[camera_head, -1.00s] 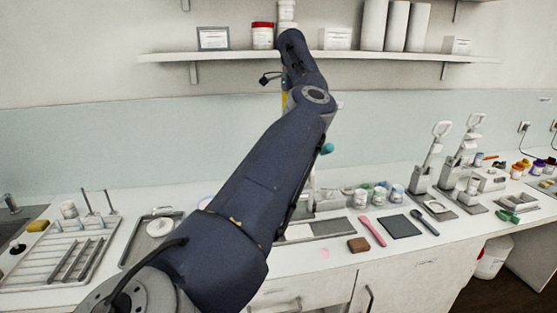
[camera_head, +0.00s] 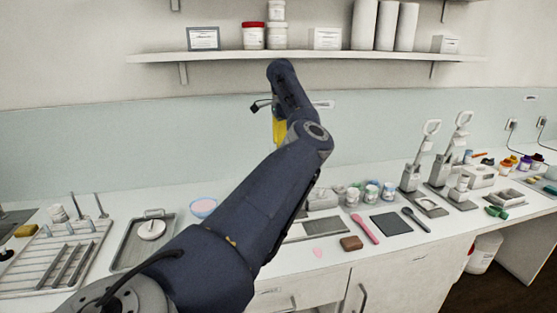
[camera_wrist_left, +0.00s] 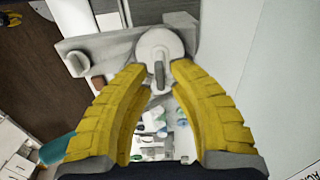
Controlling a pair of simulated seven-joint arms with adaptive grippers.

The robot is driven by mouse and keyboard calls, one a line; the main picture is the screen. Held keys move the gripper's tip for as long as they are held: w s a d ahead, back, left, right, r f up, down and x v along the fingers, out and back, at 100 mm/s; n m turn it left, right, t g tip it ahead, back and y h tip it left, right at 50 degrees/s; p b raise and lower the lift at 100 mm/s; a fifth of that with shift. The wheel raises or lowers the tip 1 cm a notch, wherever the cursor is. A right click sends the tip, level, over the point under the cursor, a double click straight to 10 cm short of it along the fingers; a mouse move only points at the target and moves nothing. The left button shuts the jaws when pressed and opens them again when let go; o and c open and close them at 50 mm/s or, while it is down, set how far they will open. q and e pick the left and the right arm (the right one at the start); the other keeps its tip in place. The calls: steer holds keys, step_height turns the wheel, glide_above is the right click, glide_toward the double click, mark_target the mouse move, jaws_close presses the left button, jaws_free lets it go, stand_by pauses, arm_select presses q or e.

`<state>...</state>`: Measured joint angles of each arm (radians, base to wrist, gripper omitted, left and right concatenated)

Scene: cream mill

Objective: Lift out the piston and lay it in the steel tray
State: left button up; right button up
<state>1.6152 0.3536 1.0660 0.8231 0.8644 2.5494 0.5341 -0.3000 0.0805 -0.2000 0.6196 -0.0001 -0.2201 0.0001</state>
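The steel tray (camera_head: 122,262) stands on the counter at the left in the head view, with a white round part (camera_head: 151,229) in it. In the left wrist view, a white disc (camera_wrist_left: 160,45) with an upright grey grip (camera_wrist_left: 158,76), which looks like the piston, is ahead of my left gripper (camera_wrist_left: 158,70). The yellow fingers are open on either side of the grip, with gaps that seem clear of it. In the head view my left gripper (camera_head: 279,130) shows only as a bit of yellow; the arm hides its tips and most of the mill. My right gripper is not in view.
A slotted rack (camera_head: 55,255) is left of the tray. A pink-filled bowl (camera_head: 203,207) stands right of the tray, near my arm. A brown block (camera_head: 351,243), a pink spatula (camera_head: 366,229) and a dark mat (camera_head: 391,224) lie right of the arm. The shelf (camera_head: 310,56) runs above.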

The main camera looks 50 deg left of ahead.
arm_select(q)
steer(key=shift+f, duration=0.15)
steer(key=shift+c, duration=0.3)
jaws_close()
steer(key=shift+r, duration=0.2)
